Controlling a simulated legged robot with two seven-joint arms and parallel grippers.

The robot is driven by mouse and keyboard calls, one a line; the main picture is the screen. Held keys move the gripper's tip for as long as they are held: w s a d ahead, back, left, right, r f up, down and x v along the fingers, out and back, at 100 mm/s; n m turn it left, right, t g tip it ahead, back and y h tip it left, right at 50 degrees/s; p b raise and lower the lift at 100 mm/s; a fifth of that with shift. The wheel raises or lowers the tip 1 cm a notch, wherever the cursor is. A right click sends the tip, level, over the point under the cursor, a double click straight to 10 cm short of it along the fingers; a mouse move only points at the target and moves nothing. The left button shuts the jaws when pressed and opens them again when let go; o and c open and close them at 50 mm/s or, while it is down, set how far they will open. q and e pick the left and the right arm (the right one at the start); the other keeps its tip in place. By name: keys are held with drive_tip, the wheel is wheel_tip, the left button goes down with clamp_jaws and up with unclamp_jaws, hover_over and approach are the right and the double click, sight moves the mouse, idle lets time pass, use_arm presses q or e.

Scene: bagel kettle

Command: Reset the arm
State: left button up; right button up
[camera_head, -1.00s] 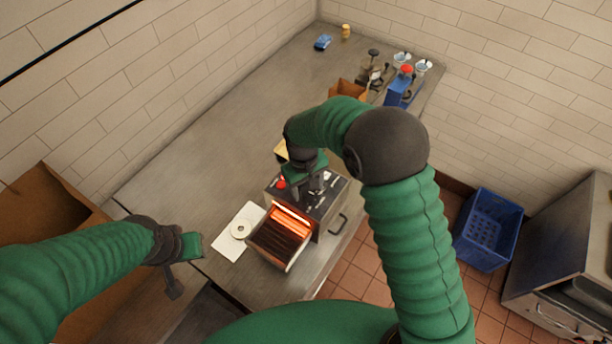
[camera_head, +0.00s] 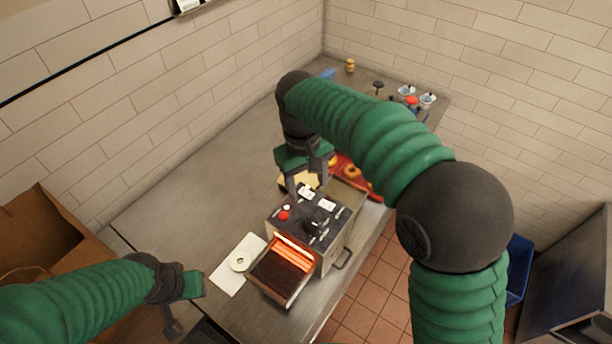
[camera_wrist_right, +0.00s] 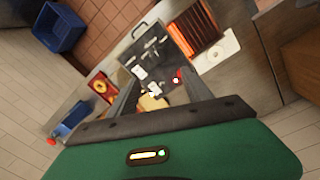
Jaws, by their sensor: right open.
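My right gripper (camera_head: 305,182) is open and empty, above the back edge of a dark-topped toaster (camera_head: 296,232). In the right wrist view its two fingers (camera_wrist_right: 165,92) are spread, with the toaster top (camera_wrist_right: 150,60) seen between and beyond them. My left gripper (camera_head: 182,305) hangs at the lower left, near the table's front edge and apart from everything on it. I cannot tell whether its jaws are open. The toaster's front slot glows orange (camera_head: 292,250).
A pale ring (camera_head: 240,261) lies on a white board (camera_head: 226,279) left of the toaster. A red tray (camera_head: 341,160) with bagels is behind it, partly hidden by my right arm. Cups (camera_head: 428,100) stand far back. A blue crate (camera_head: 518,268) is on the floor. The left tabletop (camera_head: 190,195) is clear.

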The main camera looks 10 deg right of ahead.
drive_tip(key=shift+f, duration=0.1)
drive_tip(key=shift+m+t+y, duration=0.3)
drive_tip(key=shift+m+t, duration=0.1)
drive_tip(key=shift+m, duration=0.3)
drive_tip(key=s+d+f+b, duration=0.1)
drive_tip(key=f+b, duration=0.1)
drive_tip(key=f, duration=0.1)
drive_tip(key=s+d+f+b, duration=0.2)
drive_tip(key=f, duration=0.2)
drive_tip(key=s+d+f+b, duration=0.1)
drive_tip(key=d+f+b, duration=0.1)
drive_tip(key=f, duration=0.2)
drive_tip(key=shift+s+f, duration=0.1)
drive_tip(key=shift+s, duration=0.25)
drive_tip(key=s+d+f+m+t+b, duration=0.1)
drive_tip(key=s+d+f+b, duration=0.4)
drive_tip(key=s+f, duration=0.6)
drive_tip(key=shift+d+f+m+t, duration=0.35)
drive_tip(key=shift+d+m, duration=0.1)
drive_tip(key=shift+m, duration=0.25)
drive_tip(key=shift+a, duration=0.2)
drive_tip(key=shift+d, duration=0.2)
drive_tip(key=shift+a, duration=0.15)
